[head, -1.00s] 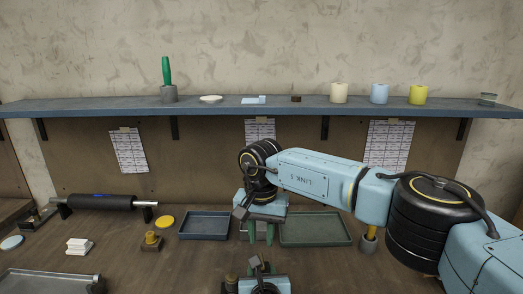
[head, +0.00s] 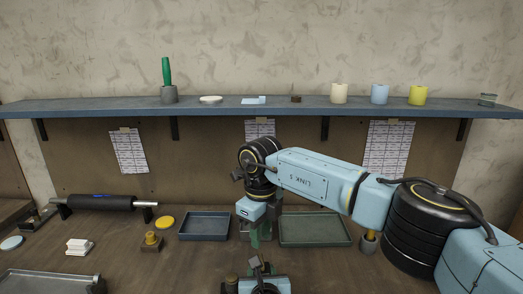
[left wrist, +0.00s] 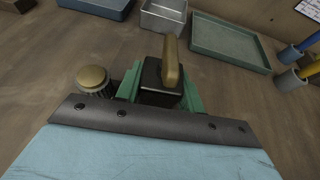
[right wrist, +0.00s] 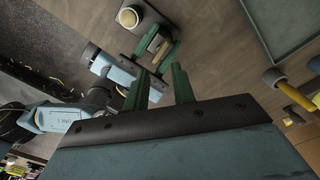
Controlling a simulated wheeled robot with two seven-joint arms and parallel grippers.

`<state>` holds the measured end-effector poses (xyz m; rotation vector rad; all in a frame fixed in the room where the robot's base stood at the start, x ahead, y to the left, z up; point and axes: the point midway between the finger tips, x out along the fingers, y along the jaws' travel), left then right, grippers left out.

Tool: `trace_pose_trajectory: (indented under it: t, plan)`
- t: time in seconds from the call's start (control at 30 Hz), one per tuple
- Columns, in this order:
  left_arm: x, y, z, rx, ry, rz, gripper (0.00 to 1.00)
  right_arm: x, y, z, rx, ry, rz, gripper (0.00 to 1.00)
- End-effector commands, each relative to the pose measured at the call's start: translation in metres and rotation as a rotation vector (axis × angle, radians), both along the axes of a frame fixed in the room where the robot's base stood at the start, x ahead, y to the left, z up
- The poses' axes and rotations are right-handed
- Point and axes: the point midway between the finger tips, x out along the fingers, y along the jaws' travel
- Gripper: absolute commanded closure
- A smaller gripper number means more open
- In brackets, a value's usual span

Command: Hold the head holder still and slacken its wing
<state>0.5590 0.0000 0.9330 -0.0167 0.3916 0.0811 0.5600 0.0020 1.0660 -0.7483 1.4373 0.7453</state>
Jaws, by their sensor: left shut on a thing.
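The head holder (left wrist: 152,88) is a dark block seen in the left wrist view, with a tan wing (left wrist: 172,62) standing on top. A round brass-coloured knob (left wrist: 92,78) is beside it at the left. My left gripper (left wrist: 158,96) is shut on the holder, with a green finger on each side of the block. The wing also shows in the right wrist view (right wrist: 157,45). My right gripper (right wrist: 161,88) is open and empty, its two green fingers apart from the wing. In the head view the right gripper (head: 261,234) hangs beyond the left gripper, which hides most of the holder.
A dark blue tray (head: 205,237), a metal tin (left wrist: 163,18) and a green tray (head: 316,242) lie behind. A black roller (head: 100,202) rests at the left. Pencil cups (left wrist: 290,80) stand at the right. Coloured rolls (head: 379,93) stand on the shelf.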

Motion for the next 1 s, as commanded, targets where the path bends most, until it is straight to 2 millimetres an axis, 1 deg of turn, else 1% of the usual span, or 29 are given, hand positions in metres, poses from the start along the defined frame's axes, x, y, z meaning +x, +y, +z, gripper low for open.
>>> trace_pose_trajectory:
  t: [0.03,0.2,0.3,0.43,0.6,0.73,1.0]
  plan:
    - [-0.002,-0.001,-0.004,-0.002,0.009,-0.001,0.91,0.000,0.000,0.000,0.001,0.001,-0.093,0.75]
    - [-0.002,-0.001,-0.004,-0.002,0.009,-0.001,0.91,0.000,0.000,0.001,0.002,0.001,-0.413,0.75]
    - [-0.002,-0.001,-0.004,-0.002,0.009,-0.001,0.91,0.000,0.000,0.001,0.001,0.002,-0.570,0.75]
    - [-0.002,-0.001,-0.004,-0.002,0.009,-0.001,0.91,0.000,0.000,0.002,0.002,0.001,-0.717,0.75]
    - [-0.002,-0.001,-0.004,-0.002,0.009,-0.002,0.91,0.000,-0.001,0.001,0.001,0.001,-0.807,0.75]
    - [-0.002,-0.001,-0.004,-0.002,0.009,-0.002,0.91,0.000,-0.001,-0.004,0.001,0.002,-0.820,0.75]
    - [-0.002,-0.001,-0.004,-0.002,0.009,-0.002,0.91,0.000,-0.001,-0.029,0.001,0.002,-0.817,0.75]
